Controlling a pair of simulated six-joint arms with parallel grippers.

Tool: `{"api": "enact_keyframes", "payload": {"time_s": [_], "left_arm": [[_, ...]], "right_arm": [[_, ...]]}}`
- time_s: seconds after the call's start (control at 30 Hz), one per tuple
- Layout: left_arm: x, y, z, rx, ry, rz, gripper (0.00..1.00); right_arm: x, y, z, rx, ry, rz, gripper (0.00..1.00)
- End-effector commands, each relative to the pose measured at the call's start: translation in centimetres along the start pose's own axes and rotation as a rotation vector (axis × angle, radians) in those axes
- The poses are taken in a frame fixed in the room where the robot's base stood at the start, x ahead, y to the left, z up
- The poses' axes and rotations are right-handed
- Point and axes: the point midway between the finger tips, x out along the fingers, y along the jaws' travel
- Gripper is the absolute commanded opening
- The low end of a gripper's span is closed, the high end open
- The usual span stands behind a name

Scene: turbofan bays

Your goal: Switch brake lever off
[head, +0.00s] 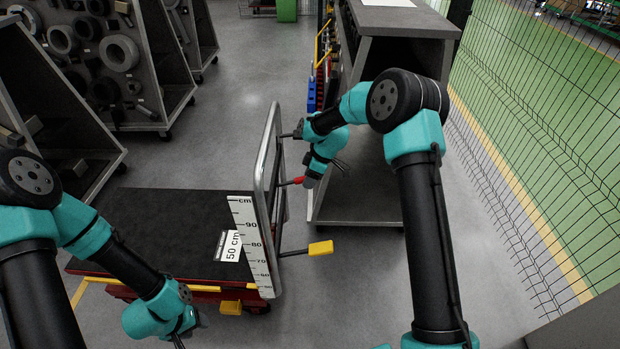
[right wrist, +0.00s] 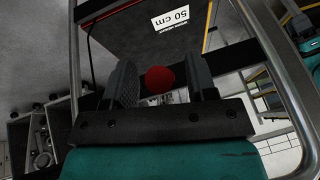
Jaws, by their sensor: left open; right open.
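A cart (head: 150,225) with a dark flat platform and an upright metal handle frame (head: 266,150) stands in the middle of the head view. A lever with a red knob (head: 298,180) sticks out from the frame to the right. Lower down, a bar with a yellow end (head: 320,248) also sticks out. My right gripper (head: 304,181) is at the red knob; its fingers are hard to make out there. In the right wrist view, the red knob (right wrist: 160,79) shows between the open fingers; contact cannot be told. My left gripper (head: 198,320) is open and empty, low beside the cart's front edge.
A grey cabinet (head: 400,20) stands right behind my right arm. A wire fence (head: 545,120) runs along the right. Racks with round parts (head: 120,54) stand at the left. A ruler strip (head: 250,235) and a "50 cm" label (head: 230,246) are on the cart. Grey floor lies between.

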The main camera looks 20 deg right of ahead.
Motion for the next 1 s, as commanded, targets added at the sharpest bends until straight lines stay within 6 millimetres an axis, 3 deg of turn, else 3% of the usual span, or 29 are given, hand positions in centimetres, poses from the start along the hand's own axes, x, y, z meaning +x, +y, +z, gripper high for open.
{"api": "enact_keyframes", "payload": {"time_s": [0.07, 0.6, 0.87, 1.0], "left_arm": [[0.0, 0.0, 0.0, 0.0, 0.0, 0.0, 0.5], [0.0, 0.0, 0.0, 0.0, 0.0, 0.0, 0.5], [0.0, 0.0, 0.0, 0.0, 0.0, 0.0, 0.5], [0.0, 0.0, 0.0, 0.0, 0.0, 0.0, 0.5]], "right_arm": [[0.0, 0.0, 0.0, 0.0, 0.0, 0.0, 0.5], [-0.1, 0.0, 0.0, 0.0, 0.0, 0.0, 0.0], [0.0, 0.0, -0.2, -0.002, -0.002, -0.001, 0.0], [0.4, -0.2, -1.4, -0.017, -0.024, -0.008, 0.0]]}}
